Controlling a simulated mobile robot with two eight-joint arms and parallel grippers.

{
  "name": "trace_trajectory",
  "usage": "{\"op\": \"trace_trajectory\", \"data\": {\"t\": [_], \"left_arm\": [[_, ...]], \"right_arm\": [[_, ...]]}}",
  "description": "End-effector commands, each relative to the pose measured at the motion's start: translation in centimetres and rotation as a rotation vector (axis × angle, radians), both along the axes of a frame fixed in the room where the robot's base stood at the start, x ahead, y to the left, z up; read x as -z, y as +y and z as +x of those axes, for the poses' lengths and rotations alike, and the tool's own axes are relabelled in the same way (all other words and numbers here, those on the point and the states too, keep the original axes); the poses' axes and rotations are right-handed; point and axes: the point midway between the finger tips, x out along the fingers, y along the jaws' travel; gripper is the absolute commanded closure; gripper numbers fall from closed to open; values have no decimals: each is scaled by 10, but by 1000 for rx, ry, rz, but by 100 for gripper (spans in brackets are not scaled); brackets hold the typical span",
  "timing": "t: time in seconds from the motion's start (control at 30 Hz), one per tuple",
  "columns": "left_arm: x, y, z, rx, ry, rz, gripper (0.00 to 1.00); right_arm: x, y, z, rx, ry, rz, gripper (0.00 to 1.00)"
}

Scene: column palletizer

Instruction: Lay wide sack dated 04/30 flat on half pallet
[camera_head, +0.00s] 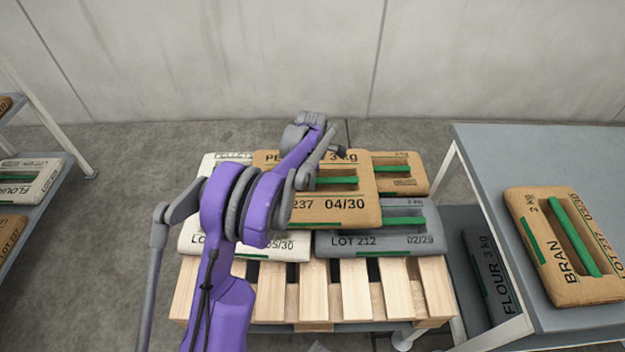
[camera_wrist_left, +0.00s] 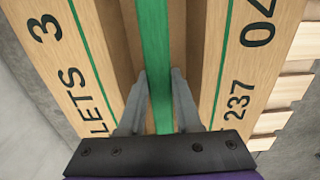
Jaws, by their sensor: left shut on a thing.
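The wide brown sack (camera_head: 352,205) reads pellets, 3 kg, lot 237 and 04/30. It hangs roughly flat over the sacks on the half pallet (camera_head: 346,290). My left gripper (camera_head: 312,180) is shut on its green handle strap. In the left wrist view the fingers (camera_wrist_left: 160,78) close on the strap (camera_wrist_left: 154,40), with the brown sack (camera_wrist_left: 195,60) filling most of the picture. My arm hides the sack's left part in the head view. Whether the sack touches those below cannot be told. My right gripper is not in view.
On the pallet lie a white 05/30 sack (camera_head: 275,250), a grey lot 212 sack (camera_head: 375,240), a brown sack (camera_head: 410,172) and a white sack (camera_head: 212,162) behind. A table (camera_head: 490,150) at right bears a bran sack (camera_head: 535,245). A shelf (camera_head: 55,175) stands left.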

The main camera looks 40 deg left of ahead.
Motion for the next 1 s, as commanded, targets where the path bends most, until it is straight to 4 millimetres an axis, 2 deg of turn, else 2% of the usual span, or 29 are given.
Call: {"op": "trace_trajectory", "data": {"t": [0.1, 0.13, 0.27, 0.57, 0.67, 0.77, 1.0], "left_arm": [[-2, 0, 0, -1, 0, 0, 100], [1, 0, 1, 0, 0, 0, 62], [0, 0, 0, 0, 0, 0, 39], [-1, 0, 0, 0, 0, 0, 38], [-8, 0, 0, 0, -1, 0, 38], [-23, 0, 0, 0, -1, 0, 38], [-77, 0, 0, 0, -1, 0, 38]], "right_arm": [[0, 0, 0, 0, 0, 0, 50], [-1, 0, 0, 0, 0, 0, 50], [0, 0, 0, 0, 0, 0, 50], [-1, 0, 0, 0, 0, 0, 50], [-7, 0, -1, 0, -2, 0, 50], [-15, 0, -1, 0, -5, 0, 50], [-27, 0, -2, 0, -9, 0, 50]]}}
